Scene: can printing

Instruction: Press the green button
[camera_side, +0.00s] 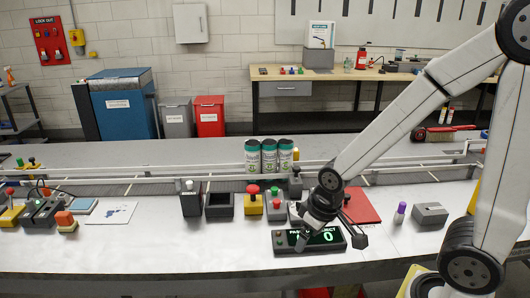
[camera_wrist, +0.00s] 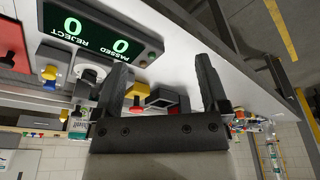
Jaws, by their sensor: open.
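The display box also shows in the wrist view (camera_wrist: 100,32), reading 0 passed and 0 reject, with small round buttons or lamps at one end. A small green button (camera_side: 20,162) seems to show at the far left of the bench in the side view. I cannot tell which green part is the task's button.
A yellow box with a red mushroom button (camera_side: 253,202) and an empty dark bin (camera_side: 219,205) stand left of my gripper. Three green-and-white cans (camera_side: 268,157) stand behind.

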